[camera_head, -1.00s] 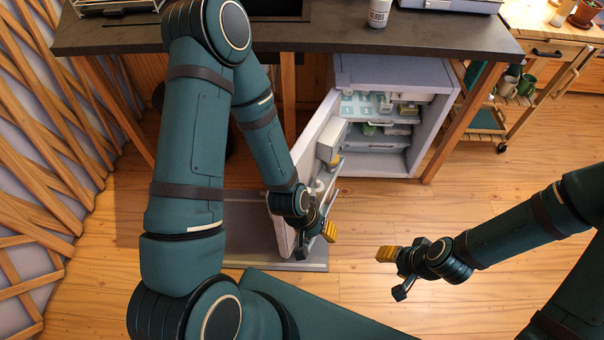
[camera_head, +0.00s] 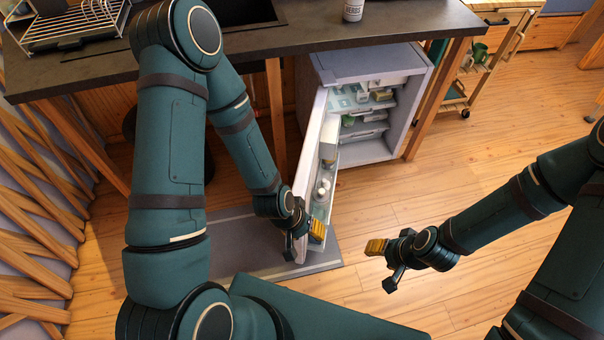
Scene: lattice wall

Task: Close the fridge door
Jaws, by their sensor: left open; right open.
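The small fridge (camera_head: 320,66) stands under the dark counter, and its inside shelves with several items show. Its white door (camera_head: 306,148) stands wide open toward me, hinged at the fridge's left side. The door's inner shelves hold a few white containers (camera_head: 323,188). My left gripper (camera_head: 305,233) is open at the near, free end of the door, in front of its lower part; whether it touches the door I cannot tell. My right gripper (camera_head: 383,258) is open and empty over the wooden floor, to the right of the door.
A wooden counter leg (camera_head: 440,100) stands right of the fridge. A grey mat (camera_head: 230,235) lies below the door.

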